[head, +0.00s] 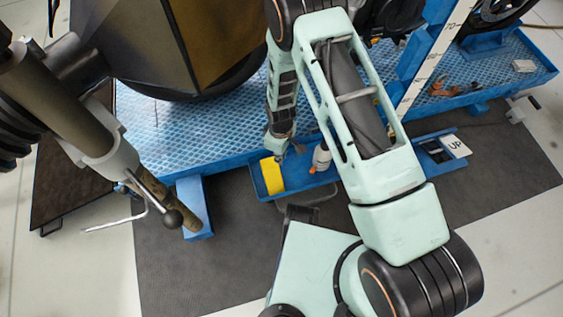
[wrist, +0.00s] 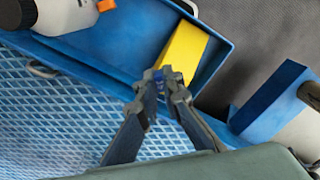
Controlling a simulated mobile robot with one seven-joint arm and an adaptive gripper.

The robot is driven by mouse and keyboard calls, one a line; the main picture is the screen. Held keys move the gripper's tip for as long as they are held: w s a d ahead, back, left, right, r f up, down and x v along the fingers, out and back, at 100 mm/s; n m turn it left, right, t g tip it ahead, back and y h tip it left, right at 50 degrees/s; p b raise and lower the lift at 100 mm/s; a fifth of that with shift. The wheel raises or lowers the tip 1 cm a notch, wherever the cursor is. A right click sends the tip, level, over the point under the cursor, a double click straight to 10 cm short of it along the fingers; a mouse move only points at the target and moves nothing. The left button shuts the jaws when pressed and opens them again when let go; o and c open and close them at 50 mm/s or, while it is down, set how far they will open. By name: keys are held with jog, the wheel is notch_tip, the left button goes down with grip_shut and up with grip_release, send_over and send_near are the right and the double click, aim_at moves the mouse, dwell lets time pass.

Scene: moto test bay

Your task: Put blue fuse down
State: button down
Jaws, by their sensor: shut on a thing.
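My gripper (wrist: 162,80) is in the middle of the wrist view, its two fingers closed together. A small blue fuse (wrist: 160,85) shows between the fingertips, mostly hidden by them. Below the fingertips in that view is a blue tray (wrist: 122,42) with a yellow block (wrist: 184,52) at one end. In the head view my gripper (head: 278,152) is just above the left end of the blue tray (head: 262,190), close to the yellow block (head: 271,174). The fuse cannot be made out there.
A white bottle with an orange cap (head: 321,157) stands in the tray, right of the yellow block. The blue textured platform (head: 175,135) borders the tray. A card marked UP (head: 455,146) is at the right. Dark floor matting (head: 215,240) lies in front.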

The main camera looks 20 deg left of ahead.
jog(key=shift+f+b, duration=0.45)
jog(key=shift+f, duration=1.15)
jog(key=shift+f, duration=0.1)
jog(key=shift+f+b, duration=0.55)
jog(key=shift+b, duration=0.1)
jog(key=c, duration=2.1)
grip_release()
notch_tip(320, 180, up, 13)
jog(key=p, duration=0.5)
jog(key=shift+r+p, duration=0.2)
jog(key=shift+p, duration=0.1)
